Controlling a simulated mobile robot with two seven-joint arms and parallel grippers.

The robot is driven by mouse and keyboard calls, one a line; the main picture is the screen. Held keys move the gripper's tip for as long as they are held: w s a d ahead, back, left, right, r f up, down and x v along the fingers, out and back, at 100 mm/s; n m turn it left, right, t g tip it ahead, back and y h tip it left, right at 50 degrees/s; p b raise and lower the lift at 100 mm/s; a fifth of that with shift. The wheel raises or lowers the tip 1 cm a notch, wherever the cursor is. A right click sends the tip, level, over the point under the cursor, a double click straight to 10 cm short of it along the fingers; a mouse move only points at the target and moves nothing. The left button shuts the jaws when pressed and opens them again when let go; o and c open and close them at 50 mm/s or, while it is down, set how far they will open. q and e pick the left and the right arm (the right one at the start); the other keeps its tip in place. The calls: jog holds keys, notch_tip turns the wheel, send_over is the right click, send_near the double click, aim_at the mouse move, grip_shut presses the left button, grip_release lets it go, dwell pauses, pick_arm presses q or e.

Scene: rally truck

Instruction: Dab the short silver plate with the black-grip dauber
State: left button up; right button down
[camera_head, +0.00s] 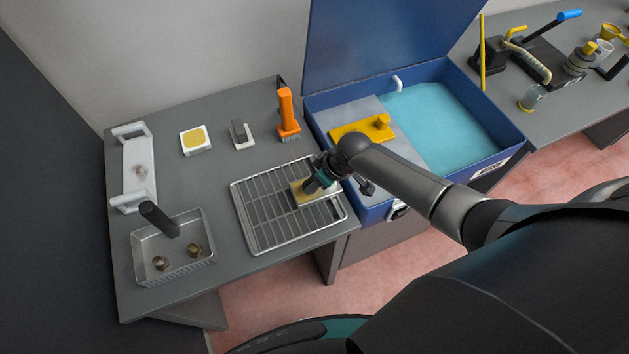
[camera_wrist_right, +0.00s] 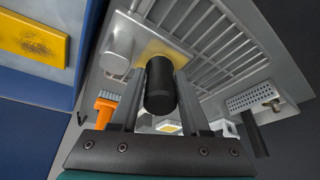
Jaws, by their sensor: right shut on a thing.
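My right gripper (camera_head: 318,183) is shut on the upright black grip (camera_wrist_right: 160,86) of the dauber, above the wire rack (camera_head: 262,228). The dauber's lower end is hidden by the grip and fingers. Under it lies a small silver plate (camera_wrist_right: 134,58) with a rounded silver knob at one end; it looks like the short silver plate. A yellow patch shows on it around the dauber. In the head view, the plate (camera_head: 300,196) shows as a yellowish piece on the rack, partly covered by the gripper. I cannot tell whether the dauber touches it. My left gripper is not in view.
A white pad with a yellow square (camera_head: 195,140), a grey block (camera_head: 241,134) and an orange-handled brush (camera_head: 287,112) stand behind the rack. A metal tray (camera_head: 143,268) is at left. The blue basin (camera_head: 495,162) with a yellow plate (camera_head: 350,132) is at right.

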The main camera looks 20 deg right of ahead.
jog(key=shift+d, duration=0.45)
jog(key=shift+a, duration=0.1)
jog(key=shift+a+f, duration=0.15)
jog(key=shift+a, duration=0.65)
jog(key=shift+d, duration=0.1)
jog(key=shift+d, duration=0.85)
jog(key=shift+a, duration=0.2)
